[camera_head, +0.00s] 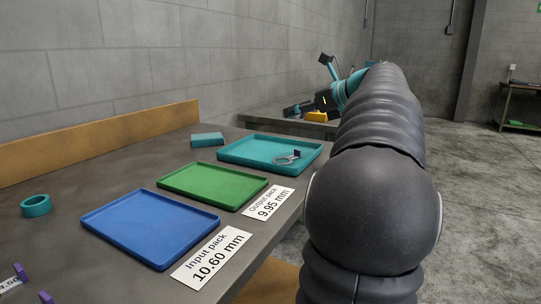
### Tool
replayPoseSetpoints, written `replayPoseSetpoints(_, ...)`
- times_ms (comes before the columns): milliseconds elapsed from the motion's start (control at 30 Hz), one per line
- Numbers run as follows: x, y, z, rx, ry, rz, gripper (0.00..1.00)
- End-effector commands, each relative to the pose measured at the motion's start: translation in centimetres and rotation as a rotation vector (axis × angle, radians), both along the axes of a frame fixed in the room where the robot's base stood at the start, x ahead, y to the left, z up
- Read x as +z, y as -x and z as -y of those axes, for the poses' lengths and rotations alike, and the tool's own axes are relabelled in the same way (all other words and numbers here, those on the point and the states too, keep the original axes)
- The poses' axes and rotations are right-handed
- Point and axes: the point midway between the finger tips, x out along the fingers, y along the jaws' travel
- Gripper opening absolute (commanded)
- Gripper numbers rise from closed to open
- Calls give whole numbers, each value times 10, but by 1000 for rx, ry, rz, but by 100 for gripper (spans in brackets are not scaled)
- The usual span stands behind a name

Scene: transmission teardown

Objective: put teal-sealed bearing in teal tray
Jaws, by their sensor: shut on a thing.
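The teal tray (240,155) lies at the far end of the bench. A small silvery ring-shaped thing with a dark blue part (287,158) lies inside it, towards its right side. A thick teal ring (36,206) lies on the bench at the left; I cannot tell whether it is the teal-sealed bearing. My dark sleeved arm reaches away from the lower right towards the back.
A green tray (180,188) and a blue tray (97,224) lie nearer, with printed cards (210,258) beside them. A teal block (207,140) sits behind. A second bench (260,118) stands beyond, with a yellow thing (316,117) and dark and teal machinery. Purple-ended parts (46,297) sit lower left.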

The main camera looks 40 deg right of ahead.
Motion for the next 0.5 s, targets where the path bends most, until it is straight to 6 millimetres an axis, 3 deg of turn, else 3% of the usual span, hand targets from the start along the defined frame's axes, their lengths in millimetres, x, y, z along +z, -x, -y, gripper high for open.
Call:
replayPoseSetpoints(67,-1,5,2,-14,0,1,21)
replayPoseSetpoints(167,-9,-2,-2,-15,-1,0,21)
replayPoseSetpoints(500,-48,-65,-25,-13,-2,0,21)
